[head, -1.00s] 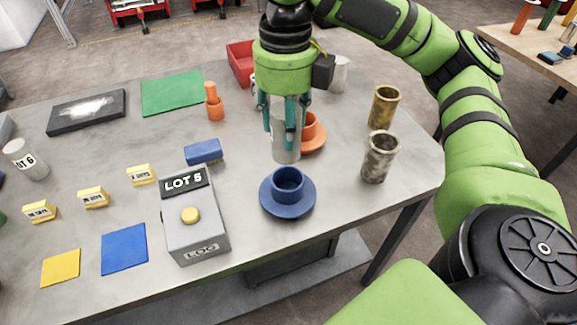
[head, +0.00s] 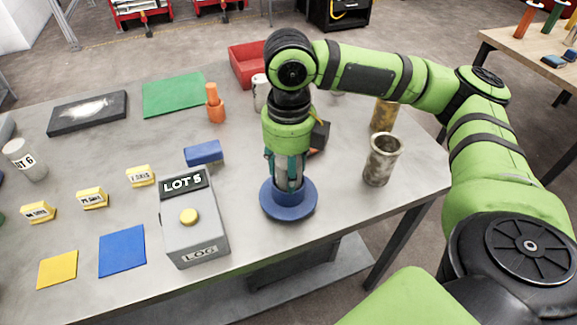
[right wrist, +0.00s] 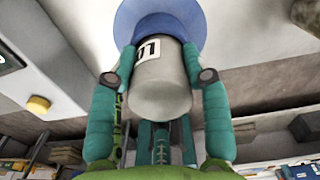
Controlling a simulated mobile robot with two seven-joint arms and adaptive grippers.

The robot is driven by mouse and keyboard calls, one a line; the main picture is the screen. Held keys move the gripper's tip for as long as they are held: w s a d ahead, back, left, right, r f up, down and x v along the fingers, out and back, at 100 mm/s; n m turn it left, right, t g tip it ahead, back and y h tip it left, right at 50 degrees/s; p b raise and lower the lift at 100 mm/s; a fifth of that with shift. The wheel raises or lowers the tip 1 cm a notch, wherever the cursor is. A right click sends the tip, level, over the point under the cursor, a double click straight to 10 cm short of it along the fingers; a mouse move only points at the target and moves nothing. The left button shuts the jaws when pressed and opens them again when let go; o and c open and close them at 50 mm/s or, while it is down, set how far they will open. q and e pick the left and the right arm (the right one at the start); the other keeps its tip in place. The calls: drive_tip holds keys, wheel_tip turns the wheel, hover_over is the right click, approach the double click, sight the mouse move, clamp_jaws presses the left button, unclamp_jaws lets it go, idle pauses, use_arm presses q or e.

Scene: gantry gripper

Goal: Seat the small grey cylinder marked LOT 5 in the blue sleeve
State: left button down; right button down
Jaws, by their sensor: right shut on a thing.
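My right gripper (head: 288,182) points down over the blue sleeve's saucer-like base (head: 268,205) and is shut on a grey cylinder (head: 291,172). The sleeve's blue base (right wrist: 160,12) shows beyond the cylinder's far end. The cylinder looks about upright. My left gripper is out of view.
A grey LOG box (head: 195,228) with a yellow button and LOT 5 display stands just left of the sleeve. A worn metal cup (head: 381,160) stands to the right. A LOT 6 cylinder (head: 25,160) is far left. The table's front edge is close.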

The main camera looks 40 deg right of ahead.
drive_tip(key=c, duration=0.6)
unclamp_jaws()
drive_tip(key=shift+f, duration=0.15)
wheel_tip(320, 180, up, 12)
drive_tip(key=shift+r+p, duration=0.2)
drive_tip(key=shift+p, duration=0.5)
drive_tip(key=shift+f, duration=0.1)
